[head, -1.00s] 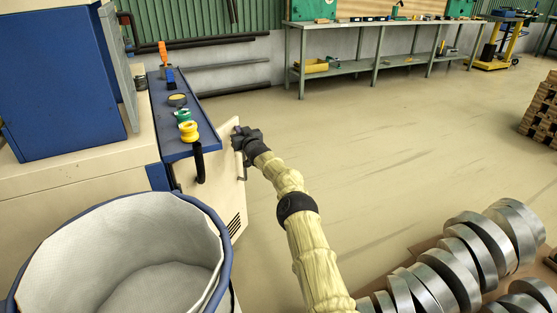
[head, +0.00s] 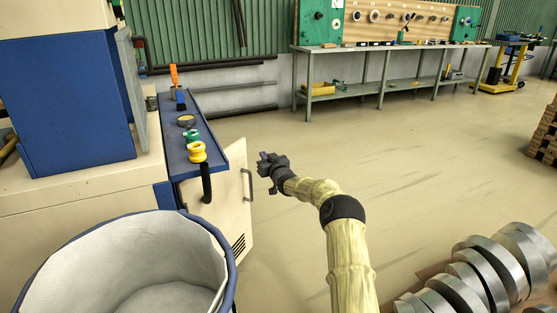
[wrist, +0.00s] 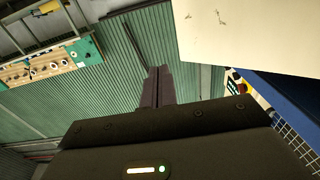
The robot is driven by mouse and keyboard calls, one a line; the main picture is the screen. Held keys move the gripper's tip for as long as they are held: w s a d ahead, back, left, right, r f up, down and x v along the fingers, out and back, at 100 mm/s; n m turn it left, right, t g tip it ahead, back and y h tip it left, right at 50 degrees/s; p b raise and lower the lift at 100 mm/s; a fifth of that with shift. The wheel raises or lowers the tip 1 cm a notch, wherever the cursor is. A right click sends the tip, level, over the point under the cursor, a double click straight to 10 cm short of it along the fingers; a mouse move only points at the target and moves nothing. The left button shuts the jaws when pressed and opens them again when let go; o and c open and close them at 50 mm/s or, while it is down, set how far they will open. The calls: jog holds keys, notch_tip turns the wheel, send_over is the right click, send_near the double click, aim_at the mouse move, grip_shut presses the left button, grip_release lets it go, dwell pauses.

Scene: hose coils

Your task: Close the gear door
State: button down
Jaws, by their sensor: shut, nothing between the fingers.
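The gear door (head: 236,208) is a cream panel with a dark handle (head: 248,185) and vent slots low down. It stands swung out from the cream and blue machine (head: 80,190), below the blue shelf. My gripper (head: 264,160) is just right of the door's upper edge, apart from the handle in the head view. In the wrist view the fingers (wrist: 158,84) are together and empty, and a cream panel, likely the door (wrist: 250,35), fills the upper right.
The blue shelf (head: 180,150) holds yellow and green spools and tools. A white-lined bin (head: 120,260) stands in front of the machine. Metal coils (head: 480,275) lie at lower right. The floor (head: 360,150) right of the door is clear up to the workbench (head: 390,60).

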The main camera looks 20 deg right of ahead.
jog(key=s+d+p, duration=0.1)
jog(key=s+d, duration=0.3)
dwell(0.3)
jog(key=s+a+n+g, duration=0.2)
jog(key=s+a+g, duration=0.4)
jog(key=s+a, duration=0.6)
jog(key=s+m+g+h, duration=0.1)
jog(key=s+g, duration=0.3)
jog(key=s, duration=1.6)
jog(key=s+f+m+g+h, duration=0.1)
jog(key=s+g, duration=0.4)
jog(key=s, duration=1.5)
jog(key=shift+s+a+f+m+h, duration=0.2)
jog(key=shift+f+m+h, duration=0.15)
jog(key=shift+m, duration=0.55)
jog(key=shift+s, duration=0.1)
